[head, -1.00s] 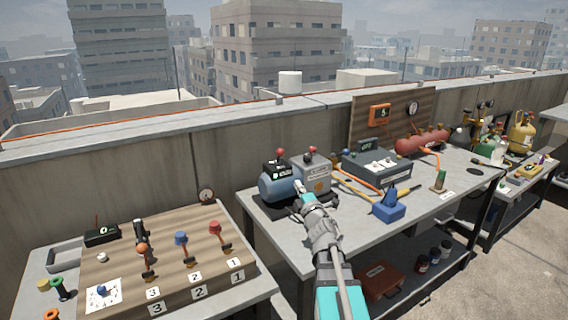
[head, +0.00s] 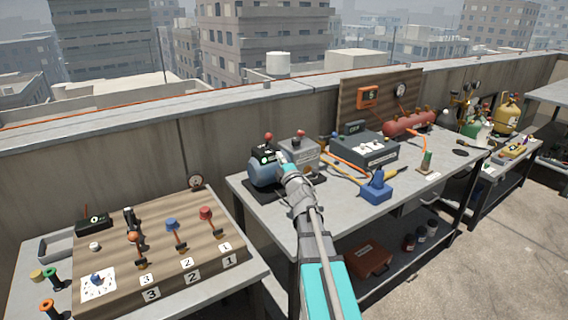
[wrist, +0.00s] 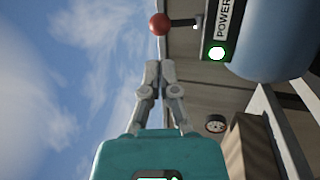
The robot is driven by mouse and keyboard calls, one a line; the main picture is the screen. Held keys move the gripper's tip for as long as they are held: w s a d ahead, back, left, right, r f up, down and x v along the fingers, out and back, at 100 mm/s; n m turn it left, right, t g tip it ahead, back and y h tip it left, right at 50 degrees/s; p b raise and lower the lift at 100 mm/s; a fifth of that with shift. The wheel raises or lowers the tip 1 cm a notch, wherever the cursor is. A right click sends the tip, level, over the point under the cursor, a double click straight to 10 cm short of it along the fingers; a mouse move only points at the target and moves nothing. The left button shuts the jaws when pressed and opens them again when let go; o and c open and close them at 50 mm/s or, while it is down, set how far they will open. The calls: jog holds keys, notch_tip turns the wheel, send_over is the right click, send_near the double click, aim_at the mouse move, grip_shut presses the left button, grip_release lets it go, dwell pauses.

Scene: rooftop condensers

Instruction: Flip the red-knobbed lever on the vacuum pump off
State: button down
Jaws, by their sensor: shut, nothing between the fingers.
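The vacuum pump (head: 265,172) has a blue rounded body and a black top box, and stands on the middle bench beside a grey box. Its red-knobbed lever (head: 269,136) stands up from the top. In the wrist view the red knob (wrist: 159,24) is on a short metal stem, beside a black panel marked POWER (wrist: 222,25) with a lit green lamp (wrist: 217,53). My gripper (wrist: 160,68) is shut and empty, its fingertips pointing toward the knob with a visible gap. In the head view my gripper (head: 284,160) is at the pump and hides part of it.
The grey box (head: 301,156) with its own knob stands right of the pump. A blue device (head: 377,187), a dark console (head: 364,148) and orange hoses lie farther right. A wooden lever board (head: 165,250) is on the left bench. A concrete parapet (head: 130,150) runs behind.

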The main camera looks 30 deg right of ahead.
aim_at(269, 139)
jog(key=p+x, duration=0.1)
jog(key=x, duration=0.6)
jog(key=shift+w+d+p, duration=0.1)
jog(key=shift+w+p, duration=0.2)
jog(key=shift+p, duration=0.1)
jog(key=shift+w+a+r, duration=0.1)
jog(key=shift+a+r, duration=0.05)
jog(key=shift+a, duration=0.1)
jog(key=shift+p, duration=0.45)
